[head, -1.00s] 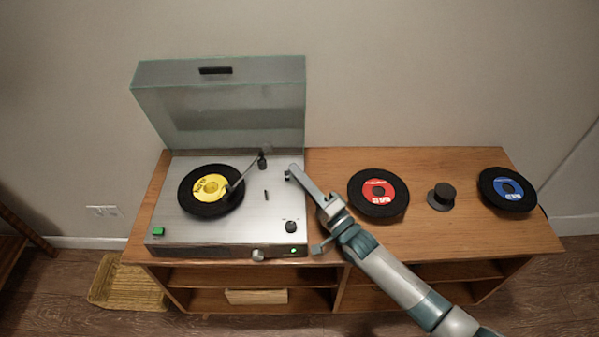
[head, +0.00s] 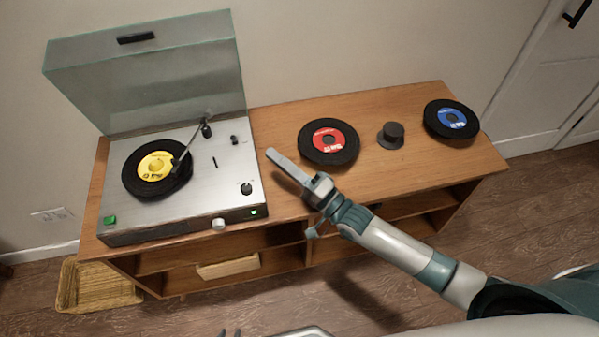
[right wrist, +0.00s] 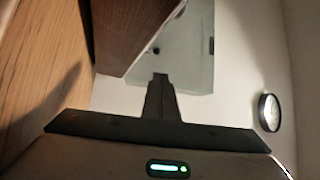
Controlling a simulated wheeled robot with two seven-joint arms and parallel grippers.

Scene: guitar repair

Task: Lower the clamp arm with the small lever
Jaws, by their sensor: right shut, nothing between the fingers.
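The silver turntable (head: 215,185) stands on the left of the wooden cabinet, with a yellow-label record (head: 155,168) on it. Its clamp arm (head: 188,146) reaches from the dark pivot at the back to over the record. I cannot tell whether its tip touches the record. A small dark lever (head: 215,162) stands on the deck right of the arm. My right gripper (head: 270,154) is shut and empty, just right of the deck's right edge and apart from the lever. Its fingers also show in the right wrist view (right wrist: 160,92). Dark tips of my left gripper (head: 230,333) barely show at the bottom edge.
The clear lid (head: 150,75) is raised behind the deck. A red-label record (head: 328,142), a black adapter-like piece (head: 391,135) and a blue-label record (head: 451,119) lie to the right on the cabinet top (head: 415,102). A black knob (head: 246,188) sits at the deck's front right.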

